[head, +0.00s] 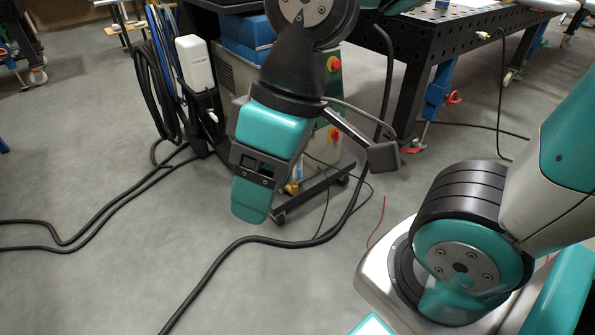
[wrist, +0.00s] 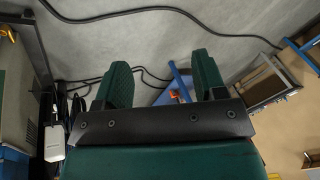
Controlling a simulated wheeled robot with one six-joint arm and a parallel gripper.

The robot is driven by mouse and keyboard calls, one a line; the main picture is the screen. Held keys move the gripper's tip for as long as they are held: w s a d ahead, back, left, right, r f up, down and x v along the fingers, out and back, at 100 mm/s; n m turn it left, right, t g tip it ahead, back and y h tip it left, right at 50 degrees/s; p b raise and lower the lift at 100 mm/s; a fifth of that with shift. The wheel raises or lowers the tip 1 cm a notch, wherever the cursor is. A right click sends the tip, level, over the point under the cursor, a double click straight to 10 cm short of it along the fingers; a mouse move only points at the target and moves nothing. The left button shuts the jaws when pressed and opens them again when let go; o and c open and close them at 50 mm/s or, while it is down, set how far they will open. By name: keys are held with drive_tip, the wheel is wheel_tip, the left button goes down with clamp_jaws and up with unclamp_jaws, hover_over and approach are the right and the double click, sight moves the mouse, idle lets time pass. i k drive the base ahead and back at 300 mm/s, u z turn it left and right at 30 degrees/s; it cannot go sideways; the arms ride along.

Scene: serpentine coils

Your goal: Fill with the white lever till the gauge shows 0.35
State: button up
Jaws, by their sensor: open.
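I make out neither a white lever nor a gauge in either view. My gripper (head: 250,212) hangs pointing down in the middle of the head view, in front of a grey-green cabinet. In the wrist view, my gripper (wrist: 163,78) has its two green fingers well apart, with nothing between them but the floor and things far behind. In the head view one finger largely hides the other.
A white box (head: 194,62) stands beside black hoses left of the cabinet (head: 237,86). A black perforated table (head: 450,38) stands at the back right. Cables (head: 230,244) cross the grey floor. Open floor (head: 110,295) lies at the front left.

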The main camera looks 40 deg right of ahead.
sight(213, 117)
drive_tip(key=k, duration=0.6)
drive_tip(key=u, duration=0.45)
drive_tip(key=i, duration=1.65)
drive_tip(key=z, duration=0.5)
